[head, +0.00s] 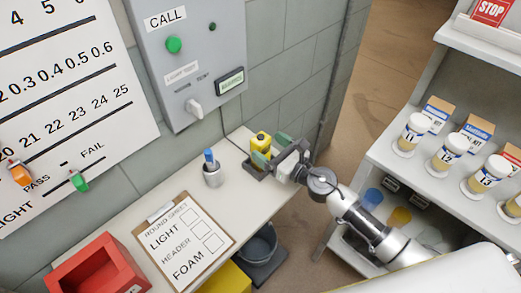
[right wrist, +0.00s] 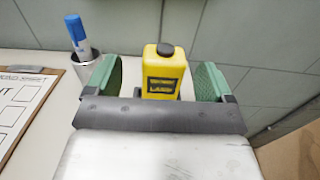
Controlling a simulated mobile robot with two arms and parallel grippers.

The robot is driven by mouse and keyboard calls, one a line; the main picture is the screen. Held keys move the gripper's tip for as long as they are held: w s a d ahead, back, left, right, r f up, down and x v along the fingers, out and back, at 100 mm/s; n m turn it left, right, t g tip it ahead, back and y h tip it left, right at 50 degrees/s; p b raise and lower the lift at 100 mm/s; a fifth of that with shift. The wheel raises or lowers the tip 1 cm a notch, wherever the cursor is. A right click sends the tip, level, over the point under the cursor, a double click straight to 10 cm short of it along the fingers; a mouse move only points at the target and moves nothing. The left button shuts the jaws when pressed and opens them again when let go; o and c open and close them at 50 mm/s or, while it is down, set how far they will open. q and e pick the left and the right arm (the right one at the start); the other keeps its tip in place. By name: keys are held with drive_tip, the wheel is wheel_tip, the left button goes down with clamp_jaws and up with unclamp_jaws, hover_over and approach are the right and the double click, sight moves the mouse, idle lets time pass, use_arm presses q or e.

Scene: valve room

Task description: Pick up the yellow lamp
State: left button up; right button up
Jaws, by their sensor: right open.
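The yellow lamp (head: 261,142) is a small boxy yellow body with a black cap, upright at the far end of the narrow white table (head: 130,227). In the right wrist view the lamp (right wrist: 164,69) stands between the two green finger pads, with a gap on each side. My right gripper (head: 272,156) is open around the lamp; in the right wrist view the gripper (right wrist: 163,85) hides the lamp's lower part. My left gripper is not in view.
A metal cup (head: 213,176) with a blue marker and a clipboard (head: 184,240) are on the table. A red bin (head: 97,268) is at the near end. The wall is close behind. A white shelf (head: 403,167) with several jars stands at right.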

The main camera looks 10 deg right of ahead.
sight(256, 136)
drive_tip(key=x, duration=0.6)
drive_tip(key=shift+w+d+f, duration=0.15)
drive_tip(key=shift+d, duration=0.15)
drive_tip(key=shift+c, duration=0.8)
drive_tip(key=c, duration=1.2)
